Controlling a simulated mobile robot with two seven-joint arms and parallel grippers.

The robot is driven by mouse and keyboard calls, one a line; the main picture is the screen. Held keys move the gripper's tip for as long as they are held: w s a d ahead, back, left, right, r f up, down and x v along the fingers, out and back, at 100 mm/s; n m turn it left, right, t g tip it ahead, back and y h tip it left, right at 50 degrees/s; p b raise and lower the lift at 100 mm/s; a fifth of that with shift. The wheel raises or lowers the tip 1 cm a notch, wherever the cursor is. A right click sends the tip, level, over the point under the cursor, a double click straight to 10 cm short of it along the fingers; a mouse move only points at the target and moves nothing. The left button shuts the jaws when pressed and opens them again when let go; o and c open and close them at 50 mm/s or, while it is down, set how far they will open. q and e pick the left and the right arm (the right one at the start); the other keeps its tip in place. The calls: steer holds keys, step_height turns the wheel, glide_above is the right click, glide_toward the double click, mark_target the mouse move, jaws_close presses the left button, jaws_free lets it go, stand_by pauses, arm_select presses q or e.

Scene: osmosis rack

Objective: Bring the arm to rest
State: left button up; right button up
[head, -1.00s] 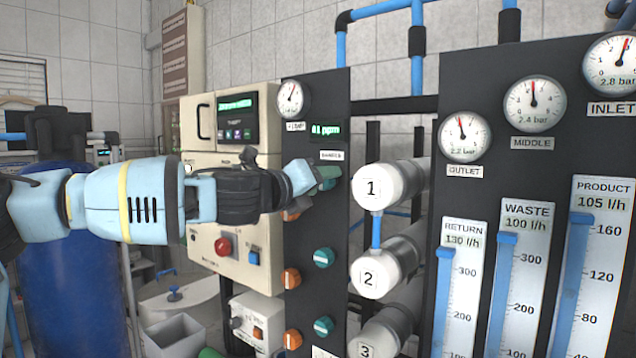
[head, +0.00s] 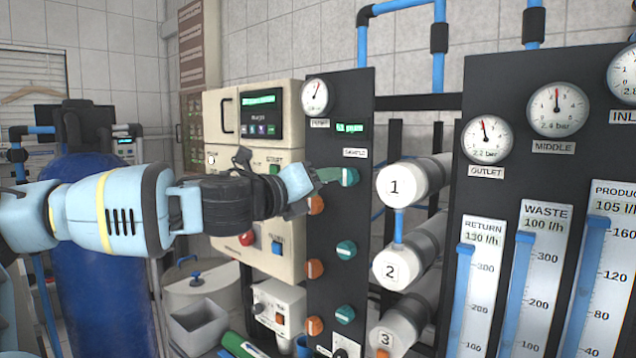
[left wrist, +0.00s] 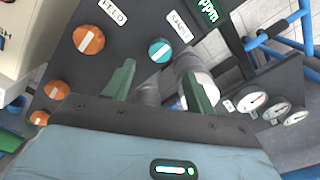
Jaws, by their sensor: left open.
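My left gripper (head: 330,175) reaches in from the left in the head view, with its green fingers apart and nothing held. Its tips are close to the teal SAMPLE knob (head: 348,177) on the dark panel; the head view does not settle whether they touch. In the left wrist view the two green fingers of my left gripper (left wrist: 158,85) stand open, and the teal knob (left wrist: 160,50) shows beyond and between their tips, apparently clear of them. My right gripper is in neither view.
The dark panel (head: 333,245) carries more teal and orange knobs. White numbered cylinders (head: 398,187) stick out right of it. A cream control box (head: 228,150) stands behind my left arm, and a blue tank (head: 100,290) is at the left. A grey bin (head: 200,328) sits below.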

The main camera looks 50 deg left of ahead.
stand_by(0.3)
arm_select(q)
steer(key=d+f+n+g+h, duration=0.1)
steer(key=d+f+n, duration=0.1)
steer(key=f, duration=1.2)
steer(key=d+f+n+g+h, duration=0.1)
steer(key=f+n, duration=0.4)
steer(key=f, duration=0.9)
steer(key=s+d+f+n+g+h, duration=0.1)
steer(key=d+f+n+g+h, duration=0.1)
steer(key=f, duration=1.2)
steer(key=shift+d+f+n+g, duration=0.15)
steer(key=shift+d+n+g, duration=0.1)
steer(key=shift+d+n, duration=0.4)
steer(key=shift+d+f+n+g, duration=0.1)
steer(key=shift+d+n+g, duration=0.15)
steer(key=shift+d+n, duration=0.4)
steer(key=s+d+f+n+g, duration=0.2)
steer(key=s+d+f+n, duration=0.5)
steer(key=s+f, duration=0.5)
steer(key=s+d+f+n+g, duration=0.2)
steer(key=s+d+f+n, duration=0.5)
steer(key=s+d+f, duration=0.3)
steer(key=s+f, duration=0.2)
steer(key=s, duration=0.2)
steer(key=shift+s+d+f, duration=0.3)
steer(key=shift+d, duration=0.05)
steer(key=shift+s+a, duration=0.1)
